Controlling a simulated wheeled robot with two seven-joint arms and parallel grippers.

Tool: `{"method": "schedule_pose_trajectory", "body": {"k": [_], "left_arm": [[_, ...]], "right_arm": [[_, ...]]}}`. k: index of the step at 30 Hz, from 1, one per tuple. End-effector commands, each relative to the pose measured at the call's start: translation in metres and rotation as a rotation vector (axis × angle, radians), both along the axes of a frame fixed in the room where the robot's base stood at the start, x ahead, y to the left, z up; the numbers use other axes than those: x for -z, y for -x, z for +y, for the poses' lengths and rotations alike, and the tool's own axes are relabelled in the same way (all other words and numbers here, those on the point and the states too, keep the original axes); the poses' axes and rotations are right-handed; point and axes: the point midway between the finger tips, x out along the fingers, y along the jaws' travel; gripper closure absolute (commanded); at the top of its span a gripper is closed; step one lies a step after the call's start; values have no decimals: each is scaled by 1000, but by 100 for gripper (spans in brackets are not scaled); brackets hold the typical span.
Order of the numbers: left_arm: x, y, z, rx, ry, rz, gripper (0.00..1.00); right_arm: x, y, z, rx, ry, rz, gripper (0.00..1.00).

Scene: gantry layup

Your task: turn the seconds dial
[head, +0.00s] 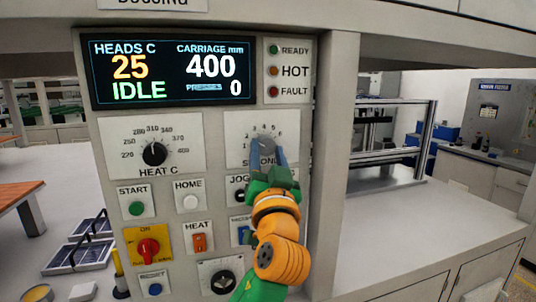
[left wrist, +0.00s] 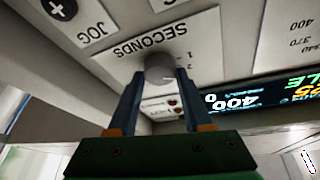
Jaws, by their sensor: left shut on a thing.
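The seconds dial is a round grey knob (head: 264,142) on a white plate at the right of the control panel, with numbers in an arc above it. Its SECONDS label is partly covered by my gripper in the head view. My left gripper (head: 268,152) reaches up from below, with its two blue-grey fingers on either side of the knob. In the left wrist view the knob (left wrist: 160,67) sits between the fingertips (left wrist: 159,75), and the gripper is shut on it. The knob's pointer is hard to make out. My right gripper is not in view.
The HEAT C dial (head: 155,153) is to the left on the panel. The display (head: 175,68) above reads 25, IDLE, 400 and 0. Several buttons and switches, including START (head: 137,208) and a red knob (head: 148,247), lie below. A metal frame (head: 400,140) stands at the right.

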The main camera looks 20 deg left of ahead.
Motion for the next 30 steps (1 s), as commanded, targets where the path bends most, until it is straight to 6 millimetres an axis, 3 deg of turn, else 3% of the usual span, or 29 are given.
{"method": "schedule_pose_trajectory", "body": {"k": [4,5,8,17,24,30], "left_arm": [[0,0,0,-1,1,-1,100],[0,0,0,-1,1,-1,45],[0,0,0,0,1,-2,20],[2,2,-1,0,1,-2,20],[25,43,-19,5,6,-4,20],[27,61,-26,1,2,-1,20]], "right_arm": [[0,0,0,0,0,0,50],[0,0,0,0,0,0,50],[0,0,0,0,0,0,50],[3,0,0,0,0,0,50],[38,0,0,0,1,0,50],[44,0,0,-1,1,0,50]]}}
